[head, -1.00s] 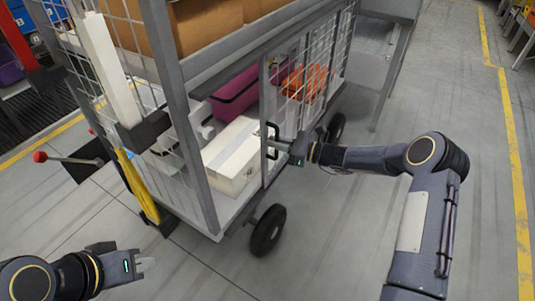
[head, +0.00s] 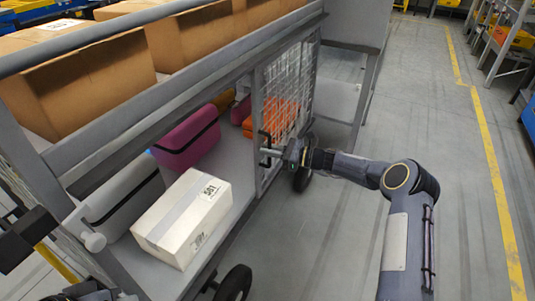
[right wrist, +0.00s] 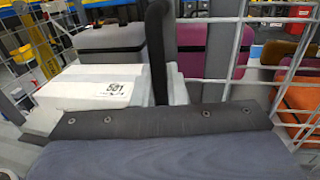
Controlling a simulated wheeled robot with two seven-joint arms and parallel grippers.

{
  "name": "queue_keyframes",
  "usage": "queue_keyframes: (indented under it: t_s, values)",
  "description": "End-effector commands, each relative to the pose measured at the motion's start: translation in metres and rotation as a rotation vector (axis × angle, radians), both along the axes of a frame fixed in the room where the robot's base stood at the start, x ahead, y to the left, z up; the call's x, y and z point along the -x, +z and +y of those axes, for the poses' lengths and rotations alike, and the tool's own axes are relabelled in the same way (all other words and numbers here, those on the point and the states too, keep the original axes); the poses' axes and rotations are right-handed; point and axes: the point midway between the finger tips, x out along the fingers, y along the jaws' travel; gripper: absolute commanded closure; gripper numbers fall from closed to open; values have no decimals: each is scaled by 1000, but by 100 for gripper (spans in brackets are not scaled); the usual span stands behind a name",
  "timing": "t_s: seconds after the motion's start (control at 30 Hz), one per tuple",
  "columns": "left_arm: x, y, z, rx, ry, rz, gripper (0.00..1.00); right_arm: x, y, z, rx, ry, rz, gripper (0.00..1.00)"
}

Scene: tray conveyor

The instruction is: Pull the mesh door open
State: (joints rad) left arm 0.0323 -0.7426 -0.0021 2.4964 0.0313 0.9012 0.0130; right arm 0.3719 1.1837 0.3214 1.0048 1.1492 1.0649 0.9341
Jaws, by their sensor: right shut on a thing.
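The mesh door (head: 293,85), a grey frame with white wire mesh, is on the near side of the grey cart. Its black upright handle (head: 263,141) is on the door's left edge. My right gripper (head: 274,153) is shut on this handle. In the right wrist view the dark handle (right wrist: 158,45) rises in the middle, with white mesh wires to its right. Left of the door's edge the cart's side is open, and a white box marked 501 (head: 182,217) shows inside. Part of my left gripper (head: 115,295) shows at the bottom edge; its fingers are mostly cut off.
A magenta case (head: 187,138) and a grey case (head: 122,195) lie on the lower shelf, and an orange item (head: 272,117) is behind the mesh. Brown cartons (head: 80,77) fill the top. A black wheel (head: 234,284) is low at front. Floor right of my arm is clear.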

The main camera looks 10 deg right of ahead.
Motion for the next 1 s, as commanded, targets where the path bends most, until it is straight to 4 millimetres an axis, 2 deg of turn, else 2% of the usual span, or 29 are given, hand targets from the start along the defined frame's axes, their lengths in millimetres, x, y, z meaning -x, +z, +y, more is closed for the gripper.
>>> queue_keyframes:
  t_s: [0.47, 0.5, 0.6, 0.87, 1.0]
  values:
    - [0, -1, 0, 0, 0, 0, 100, -2, -1, -2, 1, 0, 2, 100]
    - [0, -1, 0, 0, 0, 0, 100, -2, -1, -2, 1, 0, 2, 85]
    - [0, -1, 0, 0, 0, 0, 100, -2, -1, -2, 1, 0, 2, 72]
    - [0, 0, 0, 0, 0, 0, 100, -2, 0, -2, 1, 0, 0, 71]
    - [0, 2, 0, 0, 0, 0, 100, 2, 1, -11, 2, -1, 1, 71]
